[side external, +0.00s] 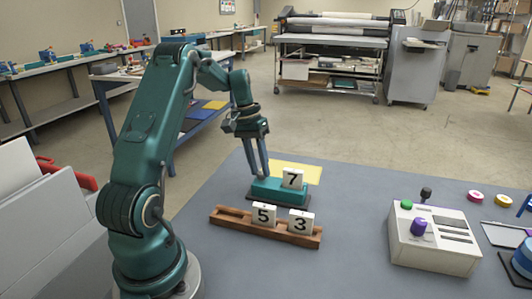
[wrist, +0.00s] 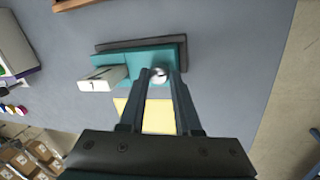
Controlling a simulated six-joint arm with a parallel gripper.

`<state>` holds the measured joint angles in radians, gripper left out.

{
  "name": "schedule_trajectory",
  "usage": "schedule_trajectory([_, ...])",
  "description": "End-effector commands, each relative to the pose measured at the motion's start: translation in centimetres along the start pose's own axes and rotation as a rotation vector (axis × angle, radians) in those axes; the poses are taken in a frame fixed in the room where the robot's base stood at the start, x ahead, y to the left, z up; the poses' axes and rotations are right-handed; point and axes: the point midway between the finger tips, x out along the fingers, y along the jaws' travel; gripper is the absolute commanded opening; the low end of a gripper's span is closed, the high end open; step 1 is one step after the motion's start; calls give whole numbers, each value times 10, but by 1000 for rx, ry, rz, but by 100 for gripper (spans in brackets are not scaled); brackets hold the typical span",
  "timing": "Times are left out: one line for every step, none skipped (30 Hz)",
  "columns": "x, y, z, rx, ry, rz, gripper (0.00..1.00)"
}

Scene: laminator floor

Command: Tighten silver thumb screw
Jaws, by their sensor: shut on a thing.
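The silver thumb screw (wrist: 159,72) shows in the wrist view as a small round shiny head at the edge of the teal fixture (wrist: 140,57). My gripper (wrist: 161,76) is shut on it, with one finger on either side. In the side view my gripper (side external: 261,175) reaches down to the left end of the teal fixture (side external: 272,190), and its fingers hide the screw there. The fixture sits on a dark base plate. A white block marked 7 (side external: 292,177) stands at the fixture's right end.
A wooden rack (side external: 232,219) in front of the fixture holds white blocks marked 5 (side external: 264,214) and 3 (side external: 301,221). A yellow sheet (side external: 303,170) lies behind. A control box (side external: 432,252) with knobs stands right. The grey table between rack and box is clear.

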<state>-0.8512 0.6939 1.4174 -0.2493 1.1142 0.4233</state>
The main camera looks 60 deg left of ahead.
Motion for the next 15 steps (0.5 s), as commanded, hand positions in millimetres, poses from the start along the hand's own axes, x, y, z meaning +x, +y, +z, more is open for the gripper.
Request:
schedule_trajectory([0,0,-1,33,-6,0,0])
schedule_trajectory([0,0,-1,52,-11,0,0])
schedule_trajectory([0,0,-1,78,-17,0,0])
schedule_trajectory([0,0,-1,94,-21,-1,0])
schedule_trajectory([0,0,-1,111,-25,-1,0])
schedule_trajectory([0,0,-1,130,-30,0,0])
schedule_trajectory([0,0,-1,144,-33,0,0])
schedule_trajectory([0,0,-2,156,-36,0,0])
schedule_trajectory([0,0,-2,170,-39,0,0])
schedule_trajectory([0,0,-2,181,-41,0,0])
schedule_trajectory([0,0,-2,190,-44,0,0])
schedule_trajectory([0,0,-2,199,-47,0,0])
schedule_trajectory([0,0,-2,206,-49,0,0])
schedule_trajectory([0,0,-2,212,-50,0,0])
schedule_trajectory([0,0,-2,219,-51,0,0])
